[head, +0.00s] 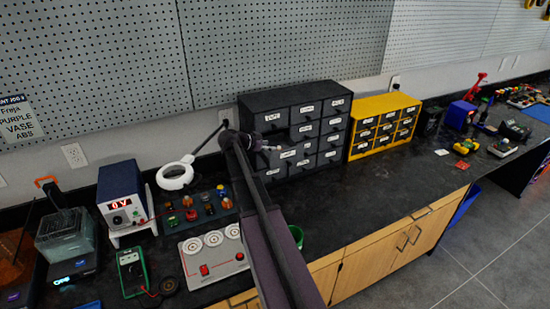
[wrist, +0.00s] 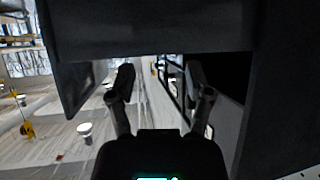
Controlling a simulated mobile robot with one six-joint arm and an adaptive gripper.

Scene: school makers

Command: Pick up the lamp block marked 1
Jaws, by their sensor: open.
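Several small lamp-like blocks in red, green and amber (head: 209,208) stand on a dark panel on the bench, left of my arm. Their marks are too small to read, so I cannot tell which is marked 1. A dark, flat-sided thing (wrist: 150,35) fills the top of that view, close to the fingertips. No lamp block shows there.
A grey board (head: 228,266) with three white round parts lies in front of the blocks. A power supply (head: 123,200) and a magnifier lamp (head: 176,177) stand to the left. A yellow drawer cabinet (head: 357,127) is right. The bench (head: 375,185) is clear before it.

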